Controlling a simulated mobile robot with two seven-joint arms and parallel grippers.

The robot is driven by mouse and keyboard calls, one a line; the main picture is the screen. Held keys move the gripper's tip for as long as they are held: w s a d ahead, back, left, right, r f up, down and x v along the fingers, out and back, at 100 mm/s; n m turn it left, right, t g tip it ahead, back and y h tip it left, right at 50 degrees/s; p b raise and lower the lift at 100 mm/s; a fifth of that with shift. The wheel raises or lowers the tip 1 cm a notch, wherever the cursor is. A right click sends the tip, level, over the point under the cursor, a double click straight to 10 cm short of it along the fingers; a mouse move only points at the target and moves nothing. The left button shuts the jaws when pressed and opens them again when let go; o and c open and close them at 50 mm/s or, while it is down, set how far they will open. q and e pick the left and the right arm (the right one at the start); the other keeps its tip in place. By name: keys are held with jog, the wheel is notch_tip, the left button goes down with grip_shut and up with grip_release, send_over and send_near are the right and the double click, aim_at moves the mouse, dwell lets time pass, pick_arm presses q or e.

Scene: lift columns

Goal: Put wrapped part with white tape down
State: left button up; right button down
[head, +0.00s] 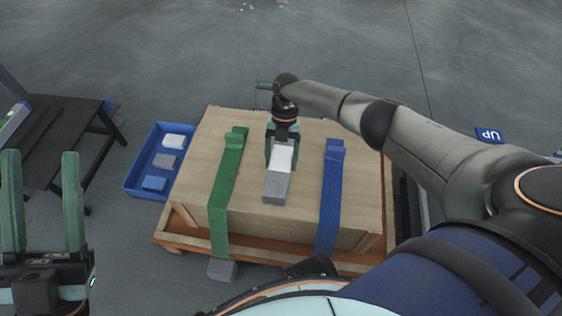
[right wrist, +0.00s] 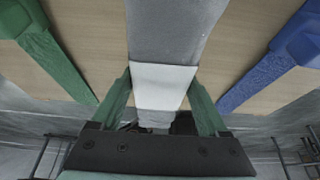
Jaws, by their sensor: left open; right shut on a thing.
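The wrapped part with white tape (head: 276,187) is a long grey block with a white band. It is over the middle of the wooden crate's top, between a green strap and a blue strap; I cannot tell if it touches the wood. My right gripper (head: 281,158) is shut on it at the white band. In the right wrist view the white tape (right wrist: 164,84) sits between the fingers (right wrist: 160,103), and the grey body extends away from them. My left gripper (head: 41,165) is open and empty at the left edge, its fingers pointing up.
The wooden crate (head: 205,140) rests on a wooden pallet, with the green strap (head: 226,185) and blue strap (head: 331,195) over it. A blue tray (head: 139,188) with several blocks lies left of it. A dark table (head: 60,135) stands further left. A grey block (head: 222,270) lies at the crate's front.

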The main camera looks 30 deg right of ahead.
jog(key=shift+r, duration=0.15)
grip_release()
